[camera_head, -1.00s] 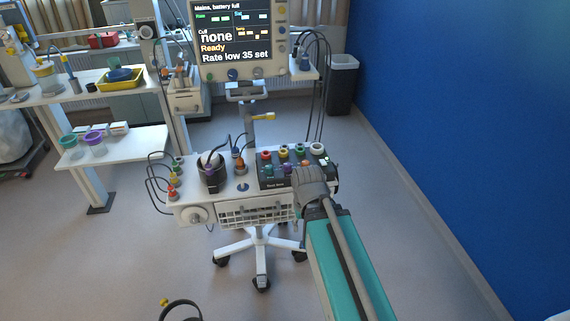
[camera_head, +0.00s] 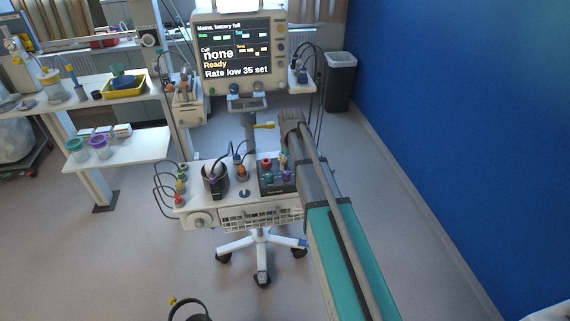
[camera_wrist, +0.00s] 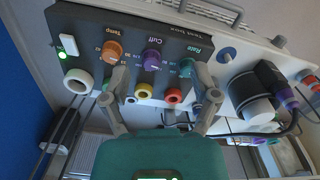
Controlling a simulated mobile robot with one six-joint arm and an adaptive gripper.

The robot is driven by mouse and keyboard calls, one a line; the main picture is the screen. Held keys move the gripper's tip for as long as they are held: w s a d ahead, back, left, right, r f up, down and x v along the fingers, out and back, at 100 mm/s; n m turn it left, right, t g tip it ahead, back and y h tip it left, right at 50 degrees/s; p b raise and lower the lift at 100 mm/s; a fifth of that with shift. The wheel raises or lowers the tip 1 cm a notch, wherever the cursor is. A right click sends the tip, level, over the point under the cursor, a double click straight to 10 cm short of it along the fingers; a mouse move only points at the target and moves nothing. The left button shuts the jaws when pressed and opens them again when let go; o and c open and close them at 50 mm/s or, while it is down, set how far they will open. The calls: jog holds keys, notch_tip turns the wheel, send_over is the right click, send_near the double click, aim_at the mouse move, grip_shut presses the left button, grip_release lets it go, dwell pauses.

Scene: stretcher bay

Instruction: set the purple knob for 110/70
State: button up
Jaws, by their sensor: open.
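The purple knob (camera_wrist: 152,60) sits on a dark control box (camera_wrist: 90,22), under the label "Cuff", which reads upside down in the wrist view. It stands between an orange knob (camera_wrist: 112,50) marked Temp and a green knob (camera_wrist: 186,67) marked Rate. My gripper (camera_wrist: 163,75) is open and empty, its two fingers spread on either side of the purple knob in the picture; I cannot tell the remaining distance. In the head view my arm hides part of the box (camera_head: 277,190), and the gripper's fingers cannot be made out. The monitor (camera_head: 237,55) reads Cuff "none", "Ready", "Rate low 35 set".
Coloured sockets, including a yellow (camera_wrist: 144,90) and a red one (camera_wrist: 173,96), line the box beside the knobs. A black cylinder (camera_wrist: 252,95) with cables stands beside the box. The white trolley (camera_head: 190,207) carries it all. A blue wall is at the right.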

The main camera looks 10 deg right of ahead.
notch_tip(320, 180, up, 3)
jog(key=n+p, duration=0.1)
jog(key=p, duration=0.1)
send_over(286, 172)
jog(key=shift+d, duration=0.1)
jog(key=shift+f+b, duration=0.15)
jog(key=shift+b, duration=0.15)
notch_tip(286, 172, down, 13)
jog(key=b, duration=1.3)
jog(key=shift+f, duration=0.2)
jog(key=c, duration=1)
grip_shut()
